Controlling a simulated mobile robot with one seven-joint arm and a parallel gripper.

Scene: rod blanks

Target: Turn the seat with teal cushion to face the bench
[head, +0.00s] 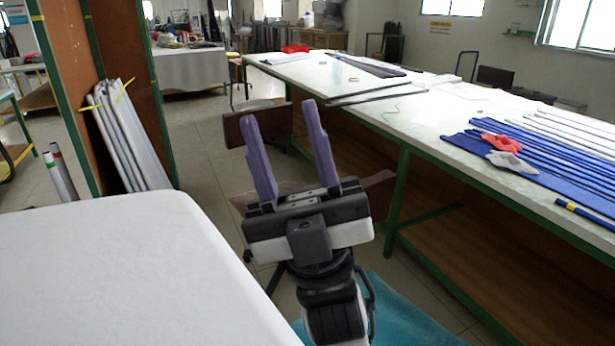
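My gripper (281,112) is in the middle of the head view, its two purple fingers pointing up and apart. It is open, with nothing between the fingers. A flat teal surface (405,315) shows low at the bottom, behind my arm. It may be the teal cushion, but its frame and facing cannot be told. The long bench (440,112), with a white top and green legs, runs along the right side, apart from my gripper. A chair with a brown backrest (236,130) stands beyond my gripper, its seat partly hidden behind it.
A white-covered surface (120,270) fills the lower left. Grey boards (125,140) lean against a brown panel at left. Blue rods (540,170) and a red item (500,141) lie on the bench. Tiled floor (205,160) is open between left panel and chair.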

